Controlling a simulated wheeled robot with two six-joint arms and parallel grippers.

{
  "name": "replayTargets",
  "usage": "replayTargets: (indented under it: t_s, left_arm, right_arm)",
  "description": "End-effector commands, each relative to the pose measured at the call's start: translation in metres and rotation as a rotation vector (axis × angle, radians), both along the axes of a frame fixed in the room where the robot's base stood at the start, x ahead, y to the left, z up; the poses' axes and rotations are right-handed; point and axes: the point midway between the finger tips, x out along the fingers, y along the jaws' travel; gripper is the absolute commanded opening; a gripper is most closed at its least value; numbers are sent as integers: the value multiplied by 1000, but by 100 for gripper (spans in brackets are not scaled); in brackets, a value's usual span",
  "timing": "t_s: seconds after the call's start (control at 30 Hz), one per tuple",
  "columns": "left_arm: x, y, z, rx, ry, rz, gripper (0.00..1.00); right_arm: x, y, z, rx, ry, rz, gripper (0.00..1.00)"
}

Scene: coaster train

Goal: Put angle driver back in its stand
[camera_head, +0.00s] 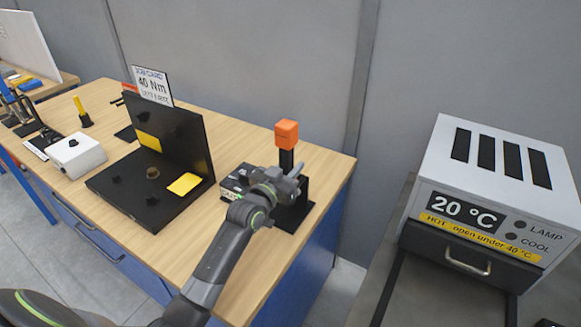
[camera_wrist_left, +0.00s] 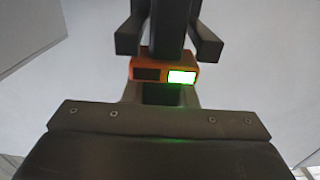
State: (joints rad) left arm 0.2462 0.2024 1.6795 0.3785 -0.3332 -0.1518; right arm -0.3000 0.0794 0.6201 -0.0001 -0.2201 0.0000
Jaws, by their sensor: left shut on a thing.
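The angle driver has an orange block (camera_head: 287,132) at its top and a black body below it, upright at the right end of the bench. My left gripper (camera_head: 288,181) is shut on the black body, below the orange block. In the left wrist view the black body (camera_wrist_left: 170,25) is between the two fingers, and the orange part (camera_wrist_left: 138,62) shows a lit green panel. A black stand base (camera_head: 297,218) lies on the bench beneath. My gripper hides the driver's lower end, so I cannot tell whether it sits in the stand. My right gripper is not in view.
A grey box (camera_head: 233,181) is just left of my gripper. A black fixture with an upright panel (camera_head: 185,140) and a "40 Nm" sign (camera_head: 152,86) stands further left. A white box (camera_head: 76,154) is beyond it. A white oven reading 20 °C (camera_head: 500,190) is at right.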

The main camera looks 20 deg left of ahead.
Motion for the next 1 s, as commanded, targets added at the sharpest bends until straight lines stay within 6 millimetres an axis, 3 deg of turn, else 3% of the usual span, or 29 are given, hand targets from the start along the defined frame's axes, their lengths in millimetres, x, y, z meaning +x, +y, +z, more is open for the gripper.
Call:
replayTargets:
  t_s: [1.0]
  left_arm:
    - [0,-1,-9,-1,-11,-1,0]
  right_arm:
    - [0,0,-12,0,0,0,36]
